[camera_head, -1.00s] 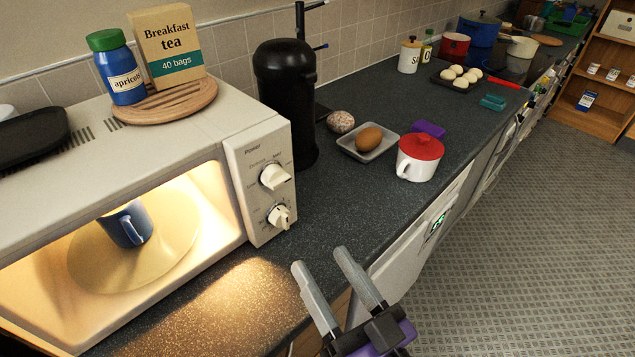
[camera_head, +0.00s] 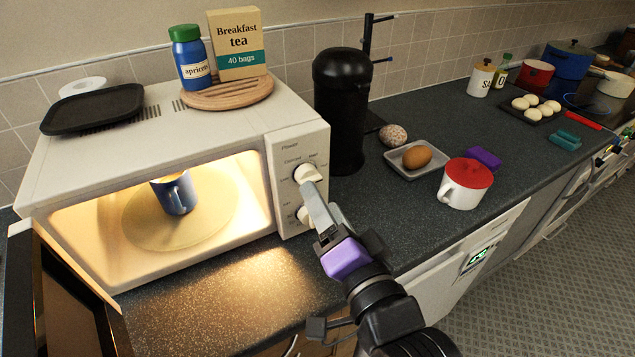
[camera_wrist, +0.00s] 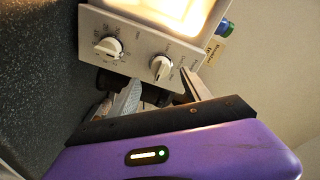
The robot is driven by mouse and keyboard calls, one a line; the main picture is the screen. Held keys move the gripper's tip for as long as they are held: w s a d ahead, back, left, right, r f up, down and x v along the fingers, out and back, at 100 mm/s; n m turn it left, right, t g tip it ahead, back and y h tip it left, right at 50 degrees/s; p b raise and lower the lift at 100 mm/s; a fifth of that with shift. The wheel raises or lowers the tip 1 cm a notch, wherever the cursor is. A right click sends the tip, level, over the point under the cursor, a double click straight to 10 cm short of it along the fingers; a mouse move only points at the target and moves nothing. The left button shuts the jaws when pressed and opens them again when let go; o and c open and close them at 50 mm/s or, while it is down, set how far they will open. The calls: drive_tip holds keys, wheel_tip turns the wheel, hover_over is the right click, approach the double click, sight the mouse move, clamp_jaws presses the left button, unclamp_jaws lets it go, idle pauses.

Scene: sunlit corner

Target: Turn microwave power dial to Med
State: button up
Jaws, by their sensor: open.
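The white microwave (camera_head: 100,165) stands on the dark counter, its door open and its inside lit. Its right-hand panel carries the power dial (camera_head: 307,173) above a second, numbered dial (camera_head: 301,215). In the wrist view the power dial (camera_wrist: 161,68) sits to the right of the numbered dial (camera_wrist: 108,47). Its setting is too small to read. My gripper (camera_head: 320,204) is in front of the panel, overlapping part of the lower dial in the head view. In the wrist view its open fingers (camera_wrist: 160,93) are just short of the power dial, with nothing between them. Contact cannot be told.
A blue mug (camera_head: 178,196) stands inside the microwave. The open door (camera_head: 68,300) is at the lower left. A black machine (camera_head: 340,110) stands right of the panel.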

drive_tip(key=shift+p+x, duration=0.3)
drive_tip(key=shift+x, duration=2.45)
clamp_jaws()
